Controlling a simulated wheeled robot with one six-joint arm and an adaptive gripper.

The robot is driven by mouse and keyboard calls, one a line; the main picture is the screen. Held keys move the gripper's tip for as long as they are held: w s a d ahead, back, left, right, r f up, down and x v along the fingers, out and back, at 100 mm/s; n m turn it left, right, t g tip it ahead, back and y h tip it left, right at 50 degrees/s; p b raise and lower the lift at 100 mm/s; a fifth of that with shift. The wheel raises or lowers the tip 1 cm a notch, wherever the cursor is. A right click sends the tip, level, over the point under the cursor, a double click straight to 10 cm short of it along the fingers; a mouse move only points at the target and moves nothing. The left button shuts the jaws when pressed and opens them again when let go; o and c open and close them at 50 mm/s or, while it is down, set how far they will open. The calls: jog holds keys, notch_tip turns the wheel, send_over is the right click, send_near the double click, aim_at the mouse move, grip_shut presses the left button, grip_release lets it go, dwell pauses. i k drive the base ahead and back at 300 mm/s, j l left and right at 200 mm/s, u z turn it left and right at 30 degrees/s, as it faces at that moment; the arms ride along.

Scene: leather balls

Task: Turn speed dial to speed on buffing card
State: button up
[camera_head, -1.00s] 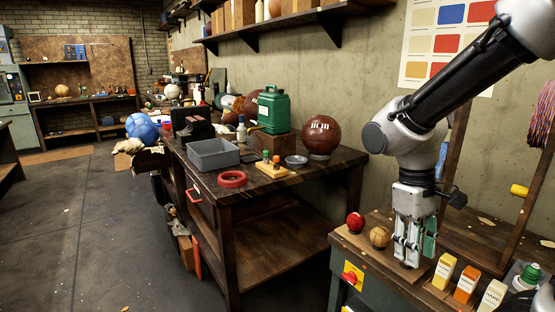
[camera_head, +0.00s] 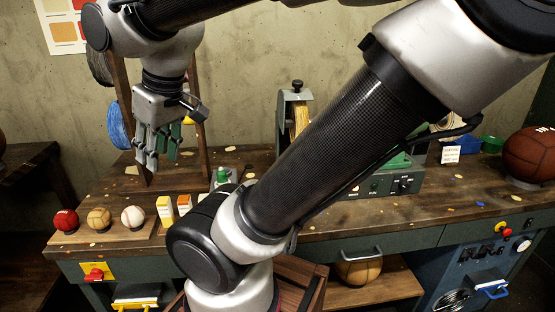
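A grey-green machine on the bench, partly hidden behind my arm, has a front panel with a black dial (camera_head: 404,184) at its right end. The dial's setting is too small to read. A small white card (camera_head: 450,155) with print stands at the right of the machine; its text is not legible, and I cannot tell if it is the buffing card. My gripper (camera_head: 150,165) hangs pointing down above the left part of the bench, far left of the dial. It touches nothing that I can see. The spacing of its fingers is unclear.
A red ball (camera_head: 66,220), a tan ball (camera_head: 99,217) and a white ball (camera_head: 133,217) sit on a board at the left. Small cartons (camera_head: 166,210) stand beside them. A brown football (camera_head: 530,155) is at the far right. The bench front right of my arm is fairly clear.

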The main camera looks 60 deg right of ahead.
aim_at(404, 186)
jog(key=k+j+z, duration=0.1)
jog(key=k+z, duration=0.4)
jog(key=z, duration=1.9)
